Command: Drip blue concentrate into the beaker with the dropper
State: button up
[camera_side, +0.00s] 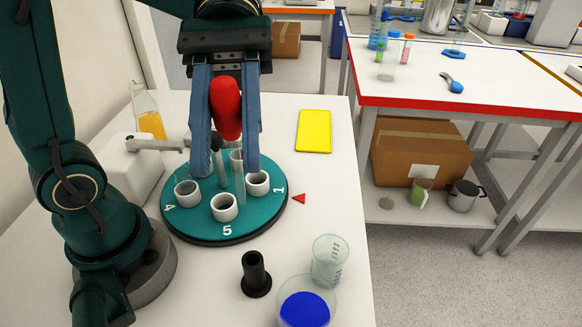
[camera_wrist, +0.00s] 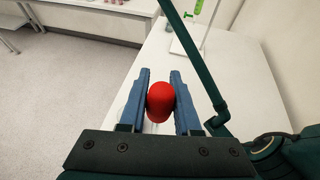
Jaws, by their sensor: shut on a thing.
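My gripper (camera_side: 227,155) is shut on the red bulb of the dropper (camera_side: 226,108), above the teal turntable. The red bulb also shows between the blue fingers in the wrist view (camera_wrist: 160,101). A clear glass tube (camera_side: 238,178) stands upright below the bulb; I cannot tell whether it is the dropper's stem or a separate tube. The clear beaker (camera_side: 330,262) stands upright at the front right of the table, apart from my gripper. The blue concentrate (camera_side: 305,310) lies in a clear round vessel just in front of the beaker, partly cut off by the frame.
The teal turntable (camera_side: 205,235) carries several white cups, with a red triangle marker (camera_side: 299,198) beside it. A black hollow holder (camera_side: 256,275) stands left of the beaker. A bottle of orange liquid (camera_side: 150,122) stands behind, and a yellow pad (camera_side: 314,130) lies back right.

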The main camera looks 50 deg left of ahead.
jog(key=shift+w+r, duration=0.15)
jog(key=d+f, duration=0.5)
jog(key=d, duration=0.5)
notch_tip(320, 180, down, 12)
jog(key=shift+w+a, duration=0.25)
jog(key=shift+w, duration=0.1)
dwell(0.6)
jog(key=shift+f, duration=0.1)
jog(key=shift+o, duration=1)
grip_shut()
